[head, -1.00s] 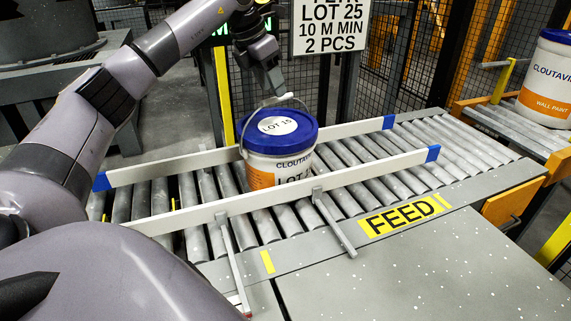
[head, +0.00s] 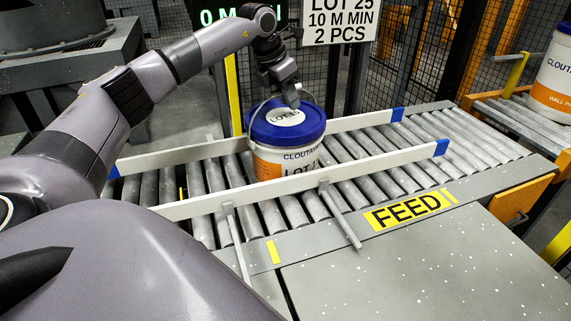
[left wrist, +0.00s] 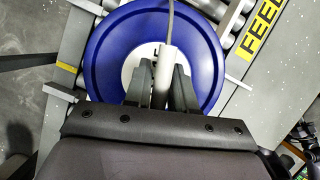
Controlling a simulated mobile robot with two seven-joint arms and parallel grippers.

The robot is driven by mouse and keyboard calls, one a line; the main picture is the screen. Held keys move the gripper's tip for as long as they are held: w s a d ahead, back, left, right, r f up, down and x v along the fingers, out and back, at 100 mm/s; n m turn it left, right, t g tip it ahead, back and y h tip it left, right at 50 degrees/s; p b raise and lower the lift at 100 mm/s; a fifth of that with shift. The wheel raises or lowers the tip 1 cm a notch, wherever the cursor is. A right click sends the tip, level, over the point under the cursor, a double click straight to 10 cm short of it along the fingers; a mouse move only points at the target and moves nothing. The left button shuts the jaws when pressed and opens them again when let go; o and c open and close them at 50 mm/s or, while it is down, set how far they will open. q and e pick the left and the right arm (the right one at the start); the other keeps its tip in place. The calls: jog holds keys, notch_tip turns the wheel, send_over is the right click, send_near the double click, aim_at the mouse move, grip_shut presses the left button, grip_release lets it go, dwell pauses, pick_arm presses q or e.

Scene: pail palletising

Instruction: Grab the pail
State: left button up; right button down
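The pail (head: 268,160) is white and orange with a blue lid and a round "LOT" label. It stands upright on the roller conveyor (head: 360,158), between two pale guide rails. Its wire handle (head: 250,118) stands raised over the lid. My left gripper (head: 291,98) is just above the lid at the handle. In the left wrist view, the two dark fingers (left wrist: 164,82) lie on either side of the handle's pale grip (left wrist: 163,68), above the blue lid (left wrist: 105,55). Whether they press on the grip I cannot tell. My right gripper is out of view.
Guide rails with blue ends (head: 300,183) flank the pail closely. A second pail (head: 553,90) stands on another roller line at the right. A mesh fence and a "LOT 25" sign (head: 340,20) are behind. A flat grey surface (head: 430,270) lies clear in front.

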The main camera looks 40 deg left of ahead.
pick_arm(q)
grip_shut()
dwell(1.1)
jog(key=shift+w+r, duration=0.15)
jog(key=shift+r, duration=0.1)
